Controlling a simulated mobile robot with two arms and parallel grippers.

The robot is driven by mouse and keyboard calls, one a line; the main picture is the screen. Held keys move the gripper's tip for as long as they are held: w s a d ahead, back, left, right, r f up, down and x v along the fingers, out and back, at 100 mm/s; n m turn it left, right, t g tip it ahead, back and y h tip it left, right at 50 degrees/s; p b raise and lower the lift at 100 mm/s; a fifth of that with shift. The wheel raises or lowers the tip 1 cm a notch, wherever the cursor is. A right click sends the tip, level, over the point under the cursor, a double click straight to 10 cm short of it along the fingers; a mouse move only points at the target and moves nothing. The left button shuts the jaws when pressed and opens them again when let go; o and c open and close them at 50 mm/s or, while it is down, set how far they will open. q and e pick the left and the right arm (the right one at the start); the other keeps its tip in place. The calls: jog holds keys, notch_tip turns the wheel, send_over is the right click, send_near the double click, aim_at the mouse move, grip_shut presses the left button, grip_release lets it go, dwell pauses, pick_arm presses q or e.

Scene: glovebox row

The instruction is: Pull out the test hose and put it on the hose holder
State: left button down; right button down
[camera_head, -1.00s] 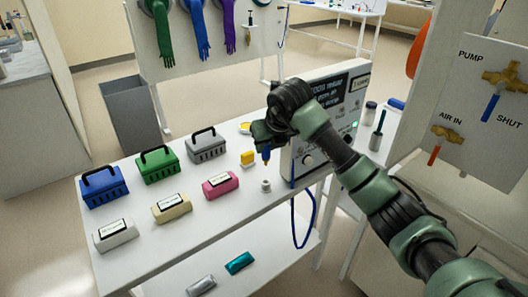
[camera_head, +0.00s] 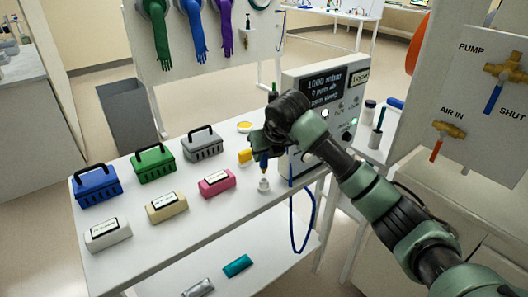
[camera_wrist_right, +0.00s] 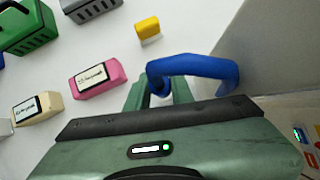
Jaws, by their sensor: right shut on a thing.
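The blue test hose (camera_head: 264,161) is in my right gripper (camera_head: 262,147), which is shut on it. Its end points down just above a small white fitting (camera_head: 263,186) on the table, probably the hose holder. I cannot tell whether the two touch. A blue loop of hose (camera_head: 292,228) hangs below the table's front edge. In the right wrist view the hose (camera_wrist_right: 205,66) bends to the right from between the fingers (camera_wrist_right: 160,96); its lower end is hidden there. My left gripper is not in view.
A grey instrument box (camera_head: 335,150) with a display stands close behind my right gripper. A yellow block (camera_head: 245,157), a pink case (camera_head: 217,183) and a grey basket (camera_head: 203,144) stand to the left. A valve panel (camera_head: 480,110) is at the right.

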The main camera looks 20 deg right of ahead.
aim_at(265, 165)
jog(key=shift+f, duration=0.75)
jog(key=shift+b, duration=0.55)
dwell(0.7)
jog(key=shift+s+f+b, duration=0.1)
jog(key=shift+f+b, duration=1.15)
jog(key=shift+f, duration=0.4)
jog(key=c, duration=1.1)
grip_release()
jog(key=shift+c, duration=0.2)
jog(key=p+v, duration=0.3)
jog(key=v, duration=0.4)
jog(key=shift+s+r+p, duration=0.15)
jog(key=shift+r+p, duration=0.2)
jog(key=shift+p, duration=0.05)
